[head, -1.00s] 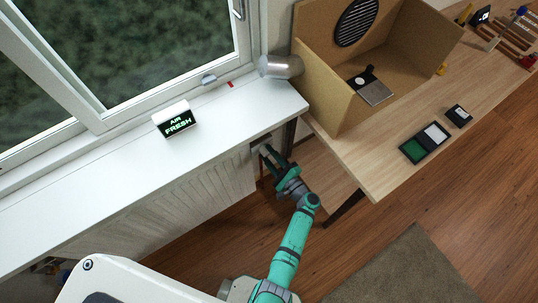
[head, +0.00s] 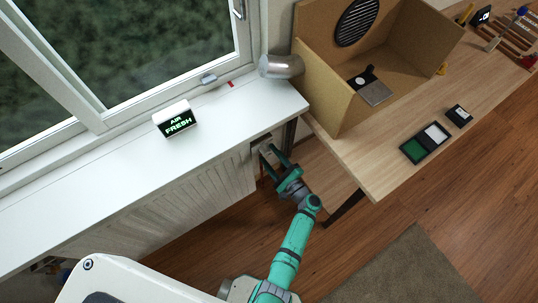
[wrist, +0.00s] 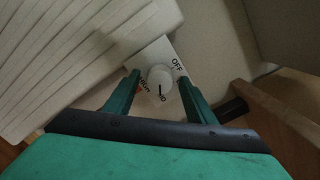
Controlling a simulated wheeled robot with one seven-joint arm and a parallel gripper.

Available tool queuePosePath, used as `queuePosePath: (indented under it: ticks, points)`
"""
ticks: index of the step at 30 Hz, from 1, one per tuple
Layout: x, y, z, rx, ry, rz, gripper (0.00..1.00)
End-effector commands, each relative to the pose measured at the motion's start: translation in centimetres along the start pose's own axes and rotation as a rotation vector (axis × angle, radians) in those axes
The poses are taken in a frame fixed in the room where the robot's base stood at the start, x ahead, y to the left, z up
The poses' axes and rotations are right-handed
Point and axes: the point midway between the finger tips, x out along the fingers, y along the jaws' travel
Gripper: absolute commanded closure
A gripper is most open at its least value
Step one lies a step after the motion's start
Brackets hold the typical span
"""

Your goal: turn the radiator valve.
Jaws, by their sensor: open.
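The radiator valve is a white round knob (wrist: 160,80) on a pale plate in the wrist view. A dark pointer line on it points down in the picture, and the plate has the word OFF at its upper right and other, partly hidden marks below. My gripper (wrist: 160,85) is open, with one green finger on each side of the knob; I cannot tell whether they touch it. In the head view my gripper (head: 272,160) is at the right end of the white radiator (head: 165,205), under the sill, and the knob is too small to make out clearly.
A white windowsill (head: 90,190) overhangs the radiator and carries a display reading AIR FRESH (head: 176,119). A wooden desk (head: 375,160) with an open box (head: 325,90) stands close on the right. A wooden edge (wrist: 275,115) lies right of my fingers. The floor (head: 410,200) in front is open.

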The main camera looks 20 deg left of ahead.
Motion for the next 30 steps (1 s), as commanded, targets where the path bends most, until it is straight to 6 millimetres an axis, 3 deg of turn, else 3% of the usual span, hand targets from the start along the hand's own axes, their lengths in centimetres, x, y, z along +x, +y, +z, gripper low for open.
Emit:
queuePosePath:
  ticks: [15, 21, 30]
  points:
    - [-8.7, 0.0, 0.0, 0.000, 0.000, -0.001, 0.50]
    - [-9.9, 0.1, 0.1, 0.000, -0.001, 0.000, 0.50]
    - [-10.0, 0.1, 0.1, 0.000, -0.002, 0.001, 0.50]
